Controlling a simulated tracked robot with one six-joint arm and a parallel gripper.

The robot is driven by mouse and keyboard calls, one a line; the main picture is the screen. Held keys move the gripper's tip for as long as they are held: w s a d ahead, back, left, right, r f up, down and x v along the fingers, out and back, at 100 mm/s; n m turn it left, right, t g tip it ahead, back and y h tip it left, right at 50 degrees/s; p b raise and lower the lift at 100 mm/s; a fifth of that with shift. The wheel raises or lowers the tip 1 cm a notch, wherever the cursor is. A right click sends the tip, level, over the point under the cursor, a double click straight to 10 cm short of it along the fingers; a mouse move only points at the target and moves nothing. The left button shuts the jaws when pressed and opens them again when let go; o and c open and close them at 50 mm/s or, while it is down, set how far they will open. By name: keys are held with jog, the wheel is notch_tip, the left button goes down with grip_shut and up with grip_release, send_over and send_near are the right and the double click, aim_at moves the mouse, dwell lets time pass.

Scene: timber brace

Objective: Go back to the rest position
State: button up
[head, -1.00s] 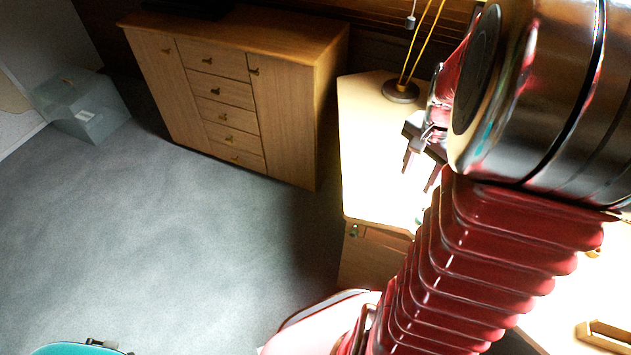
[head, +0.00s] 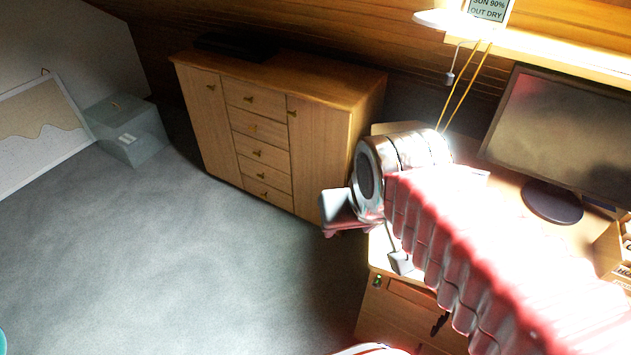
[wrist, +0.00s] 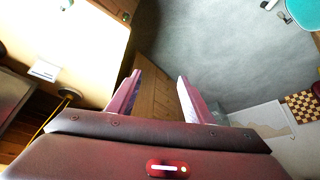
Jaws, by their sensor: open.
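In the wrist view my gripper (wrist: 158,88) is open, with its two reddish fingers apart and nothing between them. The wooden cabinet shows beyond the gap. In the head view my gripper (head: 338,226) is at the end of the red ribbed arm, in front of the cabinet's right side and by the left edge of the desk (head: 378,258). Its fingers are partly hidden there and seem to point down and left. My arm reaches across the desk from the lower right.
A wooden cabinet (head: 262,140) with doors and drawers stands behind. A monitor (head: 565,130) stands on the desk at right, near a lamp (head: 440,18).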

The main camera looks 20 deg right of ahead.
jog(key=shift+s+a+r+n+t, duration=0.2)
jog(key=shift+s+a+n, duration=0.25)
jog(key=shift+a, duration=0.2)
jog(key=shift+s+a+r+n+t, duration=0.15)
jog(key=shift+s+a+n, duration=0.25)
jog(key=shift+a, duration=0.2)
jog(key=shift+o, duration=0.4)
jog(key=shift+c, duration=0.5)
